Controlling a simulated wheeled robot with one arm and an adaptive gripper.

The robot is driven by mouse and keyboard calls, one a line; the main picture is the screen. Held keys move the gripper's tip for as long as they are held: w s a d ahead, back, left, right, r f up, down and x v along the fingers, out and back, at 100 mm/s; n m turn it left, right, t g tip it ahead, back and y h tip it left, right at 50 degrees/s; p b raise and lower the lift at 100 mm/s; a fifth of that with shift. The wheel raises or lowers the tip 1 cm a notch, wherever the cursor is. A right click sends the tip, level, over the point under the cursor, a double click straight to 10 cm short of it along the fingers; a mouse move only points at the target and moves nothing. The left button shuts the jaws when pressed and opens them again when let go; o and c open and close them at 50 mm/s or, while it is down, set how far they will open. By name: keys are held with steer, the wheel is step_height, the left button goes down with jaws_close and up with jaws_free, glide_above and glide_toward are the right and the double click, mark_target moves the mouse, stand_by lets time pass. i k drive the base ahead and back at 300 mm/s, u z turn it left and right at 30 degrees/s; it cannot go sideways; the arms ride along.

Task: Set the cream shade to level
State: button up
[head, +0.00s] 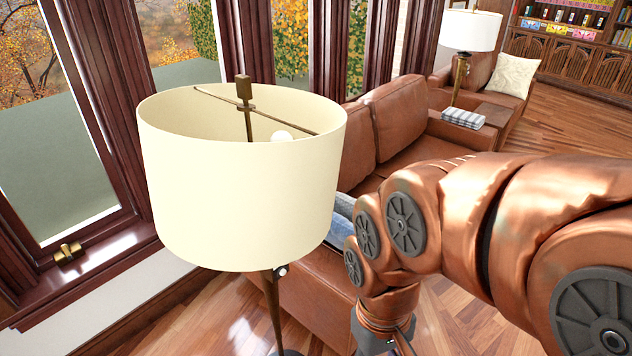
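The cream shade (240,200) is a wide, open-topped drum on a floor lamp in the left half of the head view. A brown finial (243,88) and a thin crossbar show at its top, with a white bulb (282,136) inside. The thin brown lamp stem (272,305) comes out below and slants in the picture. The shade seems slightly out of line with the stem, but I cannot tell the exact tilt. My copper-coloured arm reaches in from the right and bends down at the bottom, right of the stem. My gripper's fingers are below the frame.
A brown leather sofa (400,120) stands behind the lamp and my arm. Dark-framed windows (110,120) and a sill with a brass latch (67,252) lie close on the left. A second lamp with a white shade (470,30) stands at the back right. Open wood floor (570,115) lies beyond.

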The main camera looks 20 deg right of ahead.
mark_target(220, 200)
steer(key=u, duration=1.2)
steer(key=k, duration=0.6)
steer(key=z, duration=0.05)
